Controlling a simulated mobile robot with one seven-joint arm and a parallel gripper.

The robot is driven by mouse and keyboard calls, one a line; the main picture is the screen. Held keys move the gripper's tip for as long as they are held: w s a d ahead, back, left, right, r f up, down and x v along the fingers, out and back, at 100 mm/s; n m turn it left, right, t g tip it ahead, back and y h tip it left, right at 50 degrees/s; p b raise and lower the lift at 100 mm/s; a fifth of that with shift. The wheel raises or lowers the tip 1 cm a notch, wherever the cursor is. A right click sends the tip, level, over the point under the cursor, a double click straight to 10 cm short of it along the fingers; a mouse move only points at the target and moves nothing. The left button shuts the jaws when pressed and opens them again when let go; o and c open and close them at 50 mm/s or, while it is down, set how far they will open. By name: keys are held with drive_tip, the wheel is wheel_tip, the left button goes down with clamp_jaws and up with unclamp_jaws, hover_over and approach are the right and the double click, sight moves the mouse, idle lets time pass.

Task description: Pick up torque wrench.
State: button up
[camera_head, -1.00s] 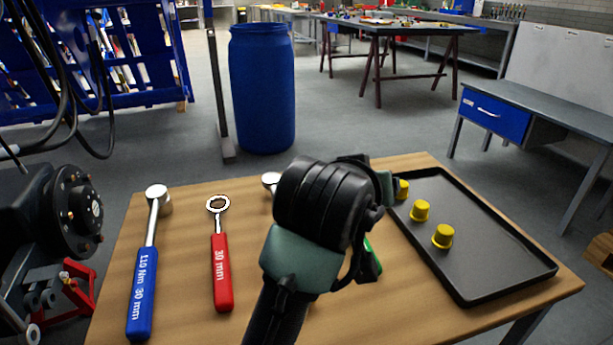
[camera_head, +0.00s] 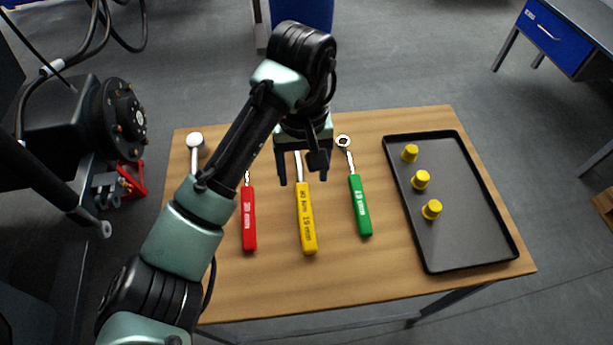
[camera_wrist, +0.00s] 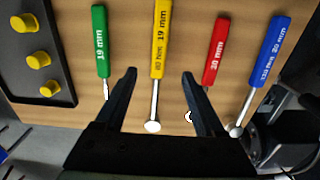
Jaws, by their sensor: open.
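Two torque wrenches lie on the wooden table. The yellow 19 mm one (camera_head: 306,215) lies below my gripper (camera_head: 303,180). In the wrist view the yellow wrench (camera_wrist: 160,40) runs between my open fingers (camera_wrist: 159,76), its round head close to the palm. The fingers are empty and look to be above it; the exact height is unclear.
A red 30 mm wrench (camera_head: 249,220) and a green 19 mm wrench (camera_head: 359,205) lie on either side of the yellow one. A black tray (camera_head: 470,220) with yellow caps is at the right. The chassis hub (camera_head: 122,118) stands beyond the table's left edge.

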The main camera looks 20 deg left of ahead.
drive_tip(key=b, duration=0.3)
hover_over(304, 203)
drive_tip(key=f, duration=0.5)
drive_tip(key=shift+s+d+f, duration=0.15)
drive_tip(key=shift+s+f, duration=0.1)
drive_tip(key=shift+f, duration=0.1)
drive_tip(key=shift+w+f+b, duration=0.2)
drive_tip(key=shift+f+b, duration=0.3)
drive_tip(key=shift+f, duration=2.6)
clamp_jaws()
drive_tip(key=shift+r, duration=0.1)
